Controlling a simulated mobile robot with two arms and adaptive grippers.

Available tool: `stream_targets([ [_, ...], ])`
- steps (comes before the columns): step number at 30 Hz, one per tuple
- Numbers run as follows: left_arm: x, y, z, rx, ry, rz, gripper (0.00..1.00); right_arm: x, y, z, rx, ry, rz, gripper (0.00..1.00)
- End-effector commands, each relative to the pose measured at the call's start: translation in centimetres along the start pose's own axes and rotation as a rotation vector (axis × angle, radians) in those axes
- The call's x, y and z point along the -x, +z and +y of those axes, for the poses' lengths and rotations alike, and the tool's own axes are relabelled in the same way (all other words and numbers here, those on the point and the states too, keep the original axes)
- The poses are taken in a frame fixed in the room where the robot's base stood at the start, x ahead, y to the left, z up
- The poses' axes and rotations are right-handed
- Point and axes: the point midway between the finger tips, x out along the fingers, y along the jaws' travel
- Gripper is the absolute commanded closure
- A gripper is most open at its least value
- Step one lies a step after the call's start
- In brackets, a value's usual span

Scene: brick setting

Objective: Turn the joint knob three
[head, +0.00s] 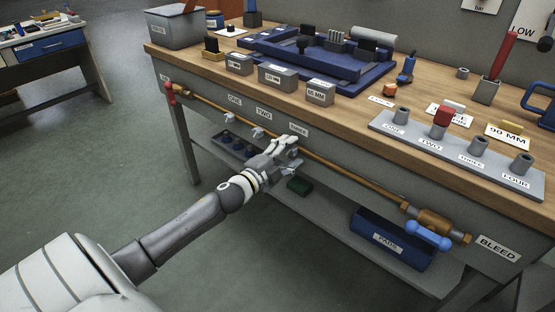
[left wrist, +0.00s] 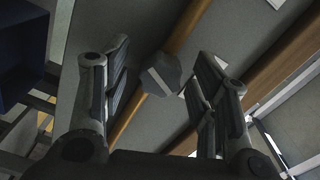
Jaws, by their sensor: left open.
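The joint knob three is the grey faceted knob (left wrist: 162,74) on the brass pipe (left wrist: 187,30) in the left wrist view. It lies between the two fingers of my left gripper (left wrist: 162,60), with gaps on both sides. In the head view my left gripper (head: 286,153) is at the pipe, just below the THREE label (head: 298,129) on the bench front. It is open and hides most of the knob there. My right gripper is not in view.
Knob one (head: 230,118) and knob two (head: 257,132) sit along the same pipe to the left. A blue-handled valve (head: 428,236) is at the pipe's right end. A blue bin (head: 392,239) stands on the lower shelf. The floor left of the bench is clear.

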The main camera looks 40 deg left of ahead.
Motion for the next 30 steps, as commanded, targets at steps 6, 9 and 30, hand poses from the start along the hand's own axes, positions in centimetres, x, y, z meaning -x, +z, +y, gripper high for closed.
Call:
stream_targets([
  [6,2.7,0.0,0.1,0.001,0.003,0.000,0.46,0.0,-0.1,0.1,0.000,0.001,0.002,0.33],
  [9,4.3,0.0,0.2,0.002,0.004,-0.001,0.46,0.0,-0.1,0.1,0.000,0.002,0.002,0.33],
  [30,11.6,0.0,0.0,0.000,0.001,0.000,0.46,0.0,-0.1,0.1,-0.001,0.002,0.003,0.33],
])
